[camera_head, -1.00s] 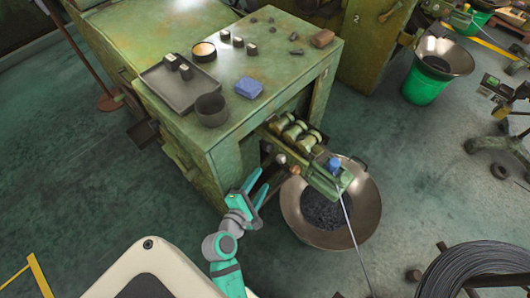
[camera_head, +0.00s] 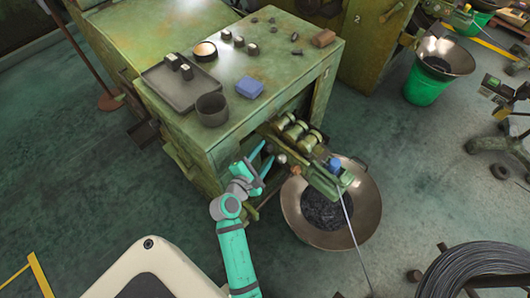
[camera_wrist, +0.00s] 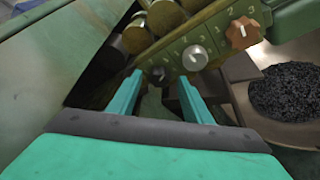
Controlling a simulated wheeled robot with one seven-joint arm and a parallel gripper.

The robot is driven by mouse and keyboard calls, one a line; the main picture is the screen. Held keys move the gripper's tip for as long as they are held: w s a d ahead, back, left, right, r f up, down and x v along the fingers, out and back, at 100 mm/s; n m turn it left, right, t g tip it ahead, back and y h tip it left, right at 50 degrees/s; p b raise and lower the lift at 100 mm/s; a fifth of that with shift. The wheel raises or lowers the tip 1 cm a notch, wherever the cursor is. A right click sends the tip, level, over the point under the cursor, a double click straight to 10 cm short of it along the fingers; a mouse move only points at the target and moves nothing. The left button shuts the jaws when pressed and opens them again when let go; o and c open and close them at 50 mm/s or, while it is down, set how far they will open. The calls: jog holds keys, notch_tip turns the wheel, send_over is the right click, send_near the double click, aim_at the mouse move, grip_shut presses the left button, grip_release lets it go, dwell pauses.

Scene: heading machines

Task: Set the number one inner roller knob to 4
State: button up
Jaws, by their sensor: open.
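The roller unit (camera_head: 305,160) juts from the side of the green machine. My gripper (camera_head: 267,152) is open and empty, close in front of the panel.
Brass rollers (camera_wrist: 151,26) sit just above the panel. A wide metal bowl (camera_head: 366,215) with dark pieces stands below the unit, and a wire (camera_head: 352,232) runs down from its end. The machine's green side (camera_wrist: 45,70) is close on the left.

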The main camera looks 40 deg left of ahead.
jog(key=shift+w+a+f, duration=0.1)
jog(key=shift+w+f, duration=0.05)
jog(key=shift+w, duration=0.3)
jog(key=c, duration=1.1)
jog(key=shift+o, duration=0.2)
jog(key=m, duration=0.2)
jog(key=m+t+y, duration=0.1)
jog(key=shift+d+f, duration=0.25)
jog(key=shift+d, duration=0.05)
jog(key=shift+a+f+m+t+y, duration=0.15)
jog(key=shift+m+t+y, duration=0.25)
jog(key=shift+m, duration=0.95)
jog(key=shift+d+f+m+t+y, duration=0.1)
jog(key=shift+m+t+y, duration=0.3)
jog(key=shift+m, duration=0.95)
